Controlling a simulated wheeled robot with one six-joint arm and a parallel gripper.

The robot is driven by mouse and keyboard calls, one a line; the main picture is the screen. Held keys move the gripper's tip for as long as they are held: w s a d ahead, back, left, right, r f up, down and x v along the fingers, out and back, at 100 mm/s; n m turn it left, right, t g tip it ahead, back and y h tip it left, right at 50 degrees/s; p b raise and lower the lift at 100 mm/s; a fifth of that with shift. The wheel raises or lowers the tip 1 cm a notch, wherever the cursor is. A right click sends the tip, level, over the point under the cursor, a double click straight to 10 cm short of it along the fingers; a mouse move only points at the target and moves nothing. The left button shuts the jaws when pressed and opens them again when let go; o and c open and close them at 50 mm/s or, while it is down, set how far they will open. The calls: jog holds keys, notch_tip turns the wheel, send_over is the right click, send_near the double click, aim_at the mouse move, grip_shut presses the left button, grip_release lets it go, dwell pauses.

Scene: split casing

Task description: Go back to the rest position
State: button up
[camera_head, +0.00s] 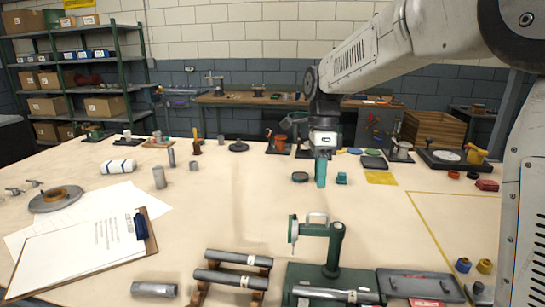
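My arm reaches in from the upper right, and my gripper (322,152) hangs over the middle of the table, pointing down. A teal upright cylinder (321,174) is directly below it, against or just under the gripper's end. The fingers are too small to make out, so I cannot tell whether they are open or shut on the cylinder. The table (220,220) is broad and cream-coloured.
A green stand (330,245), dark rods on a rack (238,270) and a grey case (415,285) occupy the front. A clipboard (85,245) lies at left. Small parts line the back, with a wooden crate (435,130) at back right. The table's centre-left is clear.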

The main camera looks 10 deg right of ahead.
jog(key=s+n, duration=0.1)
jog(key=n, duration=0.1)
jog(key=f+n, duration=0.1)
jog(key=n, duration=0.1)
jog(key=s+f+n, duration=0.1)
jog(key=shift+s+d+f+n, duration=0.1)
jog(key=shift+s+d+n, duration=0.2)
jog(key=shift+n, duration=0.1)
jog(key=s+d+n+t, duration=0.1)
jog(key=s+n, duration=0.6)
jog(key=s, duration=0.7)
jog(key=s+d+n+t, duration=0.2)
jog(key=s+d+n, duration=0.2)
jog(key=s, duration=1)
jog(key=shift+d+r+n+t, duration=0.2)
jog(key=shift+d+n+t, duration=0.1)
jog(key=shift+n, duration=1.4)
